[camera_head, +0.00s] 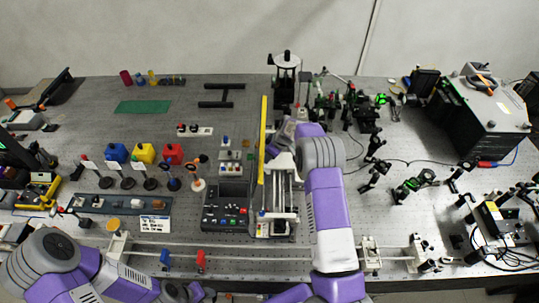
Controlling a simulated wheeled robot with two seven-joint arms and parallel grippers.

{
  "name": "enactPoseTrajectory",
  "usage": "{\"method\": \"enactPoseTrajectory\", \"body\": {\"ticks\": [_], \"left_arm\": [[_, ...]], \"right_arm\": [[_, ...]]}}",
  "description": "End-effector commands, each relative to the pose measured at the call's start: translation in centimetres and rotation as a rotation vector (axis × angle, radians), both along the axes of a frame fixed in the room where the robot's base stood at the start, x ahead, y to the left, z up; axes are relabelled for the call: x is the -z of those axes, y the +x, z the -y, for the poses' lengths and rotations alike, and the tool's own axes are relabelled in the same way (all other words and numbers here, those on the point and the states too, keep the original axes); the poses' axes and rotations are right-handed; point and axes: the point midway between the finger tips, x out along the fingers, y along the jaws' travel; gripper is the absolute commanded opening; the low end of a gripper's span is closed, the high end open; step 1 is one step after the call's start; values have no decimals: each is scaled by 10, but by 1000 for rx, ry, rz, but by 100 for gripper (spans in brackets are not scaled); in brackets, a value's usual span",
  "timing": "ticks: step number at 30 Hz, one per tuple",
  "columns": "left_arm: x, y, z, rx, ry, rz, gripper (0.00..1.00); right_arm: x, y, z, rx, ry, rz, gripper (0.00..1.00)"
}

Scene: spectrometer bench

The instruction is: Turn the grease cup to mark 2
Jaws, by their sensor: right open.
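I cannot pick out the grease cup or its marks for certain at this size. A narrow machine with rails (281,200) stands at the middle of the bench, with a long yellow bar (263,140) along its left side. My right arm reaches up over the bench and bends left at the top. My right gripper (274,150) is above the far end of the machine, close to the yellow bar. It is open, and the arm partly hides what lies beneath. My left arm lies low at the left front; its gripper does not show.
A control box with buttons (225,217) stands left of the machine. Blue (115,153), yellow (144,153) and red (173,153) containers stand further left. A long rail with red and blue clamps (201,261) crosses the front. Optics mounts (375,160) crowd the right; a large grey instrument (487,115) stands behind.

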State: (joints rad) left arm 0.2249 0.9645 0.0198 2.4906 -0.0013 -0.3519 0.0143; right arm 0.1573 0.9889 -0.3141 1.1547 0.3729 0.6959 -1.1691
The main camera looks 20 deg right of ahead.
Motion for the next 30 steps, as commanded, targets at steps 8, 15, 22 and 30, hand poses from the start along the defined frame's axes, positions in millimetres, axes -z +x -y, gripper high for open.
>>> {"method": "enactPoseTrajectory", "body": {"ticks": [8, 15, 22, 30], "left_arm": [[-2, 0, 0, 0, 0, 0, 43], [-2, 0, 0, 0, 0, 0, 43], [-2, 0, 0, 0, 0, 0, 43], [5, 0, 0, 0, 0, 0, 43]], "right_arm": [[11, 4, -2, 2, -1, 2, 45], [11, 4, -2, 1, 0, 0, 33], [10, 4, -2, 1, 0, 0, 0], [12, 3, -4, 56, -2, -1, 0]]}}
